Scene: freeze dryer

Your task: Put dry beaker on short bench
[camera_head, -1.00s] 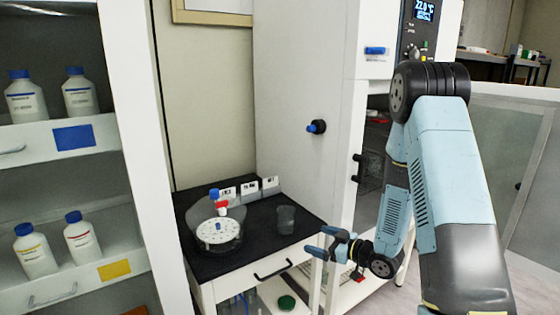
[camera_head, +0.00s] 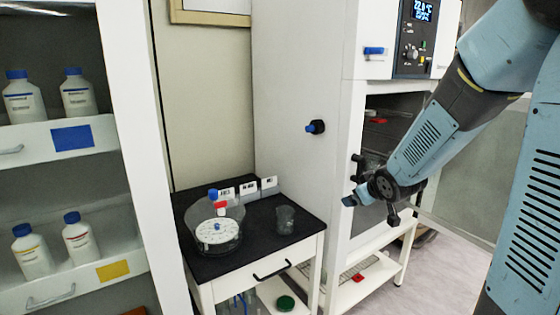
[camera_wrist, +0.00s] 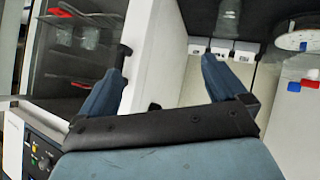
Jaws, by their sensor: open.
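A clear beaker (camera_head: 285,220) stands upright on the black top of the low white bench (camera_head: 265,247). It also shows at the top of the wrist view (camera_wrist: 229,14). Another clear vessel (camera_wrist: 88,38) seems to be inside the freeze dryer chamber; I cannot tell whether either is the dry beaker. My gripper (camera_wrist: 162,66) is open and empty, its blue fingers wide apart. In the head view my gripper (camera_head: 352,198) is in front of the freeze dryer (camera_head: 300,90), right of the bench and apart from both beakers.
A round clear vessel with a white disc and red and blue caps (camera_head: 218,232) stands left of the beaker. Small white label cards (camera_head: 269,184) line the bench's back. A shelf with several bottles (camera_head: 80,95) is at left. Floor at right is clear.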

